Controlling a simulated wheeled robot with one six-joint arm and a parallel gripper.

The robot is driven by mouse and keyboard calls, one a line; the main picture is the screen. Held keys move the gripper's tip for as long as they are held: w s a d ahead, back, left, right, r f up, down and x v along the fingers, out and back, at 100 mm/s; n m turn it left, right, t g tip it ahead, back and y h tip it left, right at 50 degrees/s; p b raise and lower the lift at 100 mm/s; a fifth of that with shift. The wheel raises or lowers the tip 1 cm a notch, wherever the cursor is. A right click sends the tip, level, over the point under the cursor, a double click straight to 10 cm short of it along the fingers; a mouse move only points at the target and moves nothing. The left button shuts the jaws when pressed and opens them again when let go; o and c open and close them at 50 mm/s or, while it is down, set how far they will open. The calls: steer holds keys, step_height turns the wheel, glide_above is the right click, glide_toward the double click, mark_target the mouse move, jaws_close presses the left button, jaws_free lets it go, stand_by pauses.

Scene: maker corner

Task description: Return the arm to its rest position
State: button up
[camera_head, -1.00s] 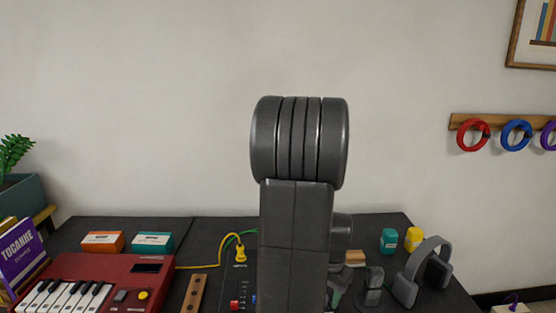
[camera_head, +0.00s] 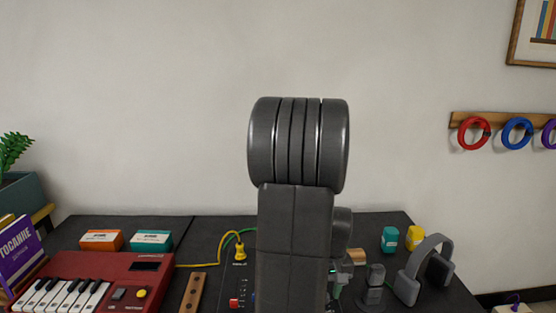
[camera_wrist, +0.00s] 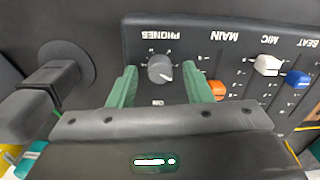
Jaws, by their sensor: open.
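My gripper (camera_wrist: 160,90) shows in the wrist view with its two green fingers apart and nothing held between them. It is over a dark mixer panel (camera_wrist: 205,50), with the grey PHONES knob (camera_wrist: 160,68) showing between the fingertips. I cannot tell whether the fingers touch the knob. In the head view my raised arm covers the middle of the desk and hides most of the gripper and mixer.
A red keyboard (camera_head: 95,268), an orange box (camera_head: 102,240) and a teal box (camera_head: 151,241) are at left. Grey headphones (camera_head: 425,268), a teal bottle (camera_head: 390,240) and a yellow one (camera_head: 414,238) stand at right. A yellow-plugged cable (camera_head: 240,252) lies beside my arm.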

steer(key=n+b, duration=0.1)
steer(key=n, duration=0.4)
stand_by(0.3)
steer(key=shift+a, duration=0.15)
